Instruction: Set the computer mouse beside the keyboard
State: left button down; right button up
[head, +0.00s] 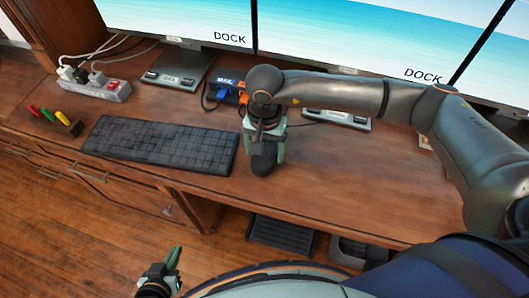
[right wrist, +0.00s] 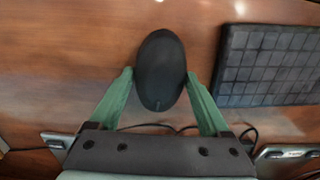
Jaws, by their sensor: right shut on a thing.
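The black computer mouse (head: 262,160) is at the desk surface just right of the keyboard; I cannot tell whether it rests on the wood or is held slightly above it. My right gripper (head: 265,146) reaches down over it and is shut on it. In the right wrist view the mouse (right wrist: 161,70) sits between the green fingers of the right gripper (right wrist: 160,76). The dark keyboard (head: 160,144) lies flat on the desk, with a small gap to the mouse; it also shows in the right wrist view (right wrist: 268,65). My left gripper (head: 174,266) hangs empty in front of the desk.
The wooden desk (head: 350,185) is clear to the right of the mouse. Monitors (head: 180,18) stand along the back. A power strip (head: 95,86), a pen holder (head: 55,123) and a blue-and-orange box with cables (head: 226,88) lie behind or left of the keyboard.

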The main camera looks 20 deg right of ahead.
jog(key=shift+f, duration=1)
jog(key=o, duration=1.2)
jog(key=shift+o, duration=0.2)
notch_tip(320, 180, up, 12)
jog(key=shift+a+r, duration=0.1)
jog(key=shift+r, duration=0.05)
